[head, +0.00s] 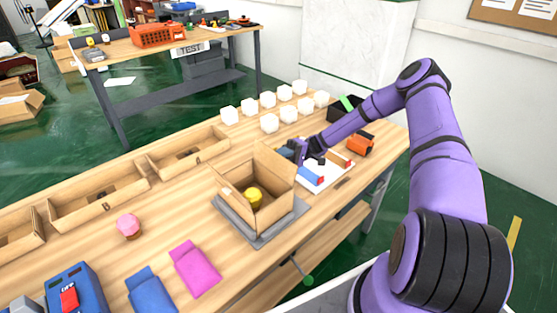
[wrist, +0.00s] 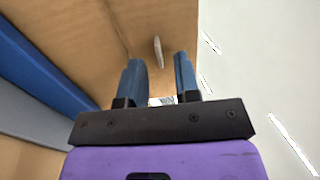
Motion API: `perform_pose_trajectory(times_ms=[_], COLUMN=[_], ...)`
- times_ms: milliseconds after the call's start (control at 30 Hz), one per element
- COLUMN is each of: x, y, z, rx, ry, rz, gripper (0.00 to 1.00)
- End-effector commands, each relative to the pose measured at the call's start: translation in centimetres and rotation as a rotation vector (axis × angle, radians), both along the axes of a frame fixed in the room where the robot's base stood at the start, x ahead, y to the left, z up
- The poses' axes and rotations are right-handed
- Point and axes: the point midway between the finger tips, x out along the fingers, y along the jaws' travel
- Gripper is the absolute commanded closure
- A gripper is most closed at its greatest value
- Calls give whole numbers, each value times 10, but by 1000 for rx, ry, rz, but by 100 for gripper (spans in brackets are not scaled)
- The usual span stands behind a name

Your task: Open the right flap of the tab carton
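The open-topped tab carton (head: 268,217) stands on a grey tray with a yellow object (head: 253,196) inside. A tall cardboard panel (head: 275,166) stands upright on its far right side, and another flap leans out at the left. My gripper (head: 286,152) is just behind the upright panel, which partly hides its fingers. In the wrist view my gripper (wrist: 159,82) has its two blue fingers apart. A thin pale tab (wrist: 158,52) stands out from the brown cardboard (wrist: 95,40), just ahead of the gap between the fingers. I cannot tell whether the fingers touch the cardboard.
The grey tray (head: 262,239) lies under the carton. A white board (head: 327,178) with blue and red items lies to its right, below my arm. Several white cubes (head: 268,122) stand behind.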

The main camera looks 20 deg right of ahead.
Motion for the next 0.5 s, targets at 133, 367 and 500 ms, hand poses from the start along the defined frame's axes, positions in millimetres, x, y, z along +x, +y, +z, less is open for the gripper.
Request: perform_pose_trajectory(times_ms=[133, 367, 500], x=[8, 21, 25], y=[-25, -63, -78], z=[-7, -17, -21], rx=[0, -1, 0], ry=[0, 0, 1], rz=[-3, -2, 0], gripper=[70, 70, 70])
